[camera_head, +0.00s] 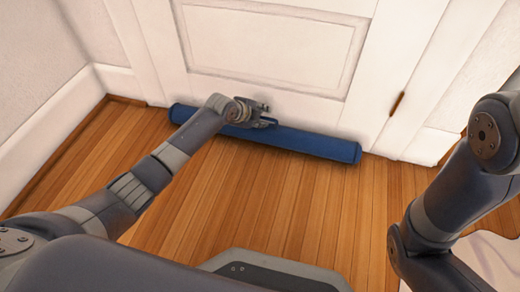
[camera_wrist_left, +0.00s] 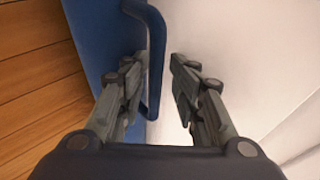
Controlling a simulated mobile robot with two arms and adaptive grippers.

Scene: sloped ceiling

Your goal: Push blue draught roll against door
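The blue draught roll (camera_head: 310,143) lies on the floor along the foot of the white door (camera_head: 270,45). It is touching the door or very close to it; I cannot tell which. In the left wrist view the roll (camera_wrist_left: 100,35) has a blue strap handle (camera_wrist_left: 157,50) on its side. My left gripper (camera_head: 268,114) is over the roll's middle, near the door. In the left wrist view its fingers (camera_wrist_left: 160,90) are apart, with the handle between them, closer to the left finger. My right arm shows at the right, but its gripper is out of view.
The wooden floor (camera_head: 270,190) in front of the roll is clear. A wall with a white skirting board (camera_head: 50,125) is at the left. The door frame with a brass hinge (camera_head: 397,103) is at the right. A pale cloth-like thing (camera_head: 490,262) lies at the lower right.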

